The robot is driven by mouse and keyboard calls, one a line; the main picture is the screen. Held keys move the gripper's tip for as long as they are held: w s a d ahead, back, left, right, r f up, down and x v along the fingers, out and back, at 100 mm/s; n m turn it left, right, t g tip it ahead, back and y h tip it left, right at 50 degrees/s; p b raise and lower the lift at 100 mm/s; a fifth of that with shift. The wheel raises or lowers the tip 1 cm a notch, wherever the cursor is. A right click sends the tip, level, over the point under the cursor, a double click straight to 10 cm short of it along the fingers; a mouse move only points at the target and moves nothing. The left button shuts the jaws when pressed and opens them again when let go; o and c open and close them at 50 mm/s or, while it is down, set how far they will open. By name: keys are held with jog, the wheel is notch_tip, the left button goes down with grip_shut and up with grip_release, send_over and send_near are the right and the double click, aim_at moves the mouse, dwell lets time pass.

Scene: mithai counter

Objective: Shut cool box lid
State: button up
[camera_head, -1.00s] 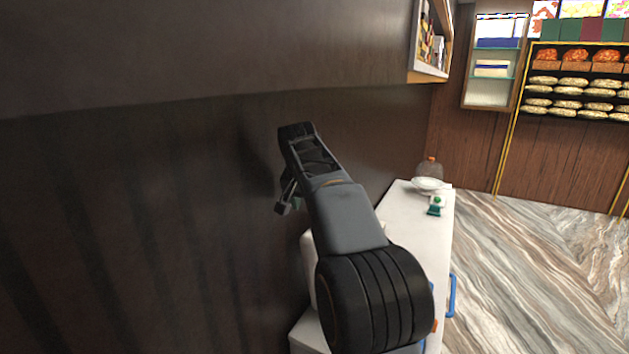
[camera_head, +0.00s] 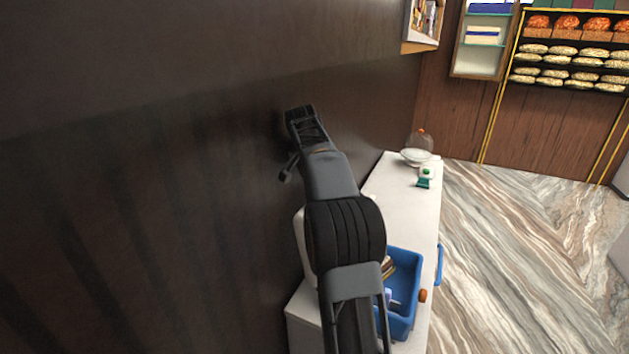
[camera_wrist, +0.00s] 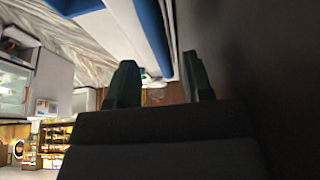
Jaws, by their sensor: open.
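The cool box (camera_head: 407,318) is a blue open-topped box on the white counter in the head view, partly hidden behind my arm. Its inside shows, with some items in it. A white panel (camera_head: 300,238) stands upright at its wall side, mostly behind my arm; it looks like the raised lid, but I cannot be sure. My gripper (camera_head: 290,164) is above and beyond the box, close to the dark wall. In the wrist view my gripper (camera_wrist: 160,82) is open, with two dark green fingers apart and nothing between them. A blue-and-white edge (camera_wrist: 152,30) lies beyond the fingertips.
The white counter (camera_head: 392,190) runs along the dark wall (camera_head: 150,200). A glass dome (camera_head: 418,145) and a small green-and-white item (camera_head: 424,178) stand at its far end. A blue handle (camera_head: 439,265) is on its right side. The marble floor (camera_head: 520,240) at right is clear.

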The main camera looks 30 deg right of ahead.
jog(key=shift+x, duration=1.55)
grip_shut()
